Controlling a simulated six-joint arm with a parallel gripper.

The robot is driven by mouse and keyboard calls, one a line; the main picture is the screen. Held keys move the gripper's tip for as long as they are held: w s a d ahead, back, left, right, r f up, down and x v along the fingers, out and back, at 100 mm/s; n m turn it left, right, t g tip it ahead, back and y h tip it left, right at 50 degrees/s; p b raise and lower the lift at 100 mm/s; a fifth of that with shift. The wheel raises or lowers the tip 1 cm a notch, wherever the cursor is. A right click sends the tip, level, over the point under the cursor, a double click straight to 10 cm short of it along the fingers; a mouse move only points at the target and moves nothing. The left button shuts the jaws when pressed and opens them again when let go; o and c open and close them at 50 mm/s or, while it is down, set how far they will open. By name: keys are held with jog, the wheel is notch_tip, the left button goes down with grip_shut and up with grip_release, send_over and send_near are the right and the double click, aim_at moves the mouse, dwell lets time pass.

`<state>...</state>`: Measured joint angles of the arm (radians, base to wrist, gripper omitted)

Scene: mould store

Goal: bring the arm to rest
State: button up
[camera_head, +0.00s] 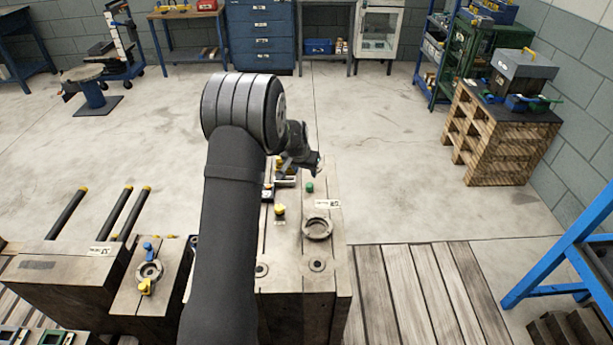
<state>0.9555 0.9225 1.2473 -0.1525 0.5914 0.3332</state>
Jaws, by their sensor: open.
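My arm rises from the bottom of the view and bends at a thick dark joint. My gripper (312,165) is beyond that joint, pointing to the right, over the far end of a large worn mould block (330,262). The jaws are small and partly dark in this view, and they look open. I see nothing held between them. My arm hides the left part of the block. I cannot tell how high the gripper is above the block's top.
The block's top carries a ring (317,229), a yellow-capped fitting (280,211) and a green knob (309,187). A second block (70,275) with dark pins stands left. A wooden crate stack (495,138) and a blue frame (565,250) are right.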

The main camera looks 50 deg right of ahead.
aim_at(309, 185)
jog(key=shift+v, duration=0.8)
jog(key=x, duration=1.2)
jog(key=shift+f, duration=0.1)
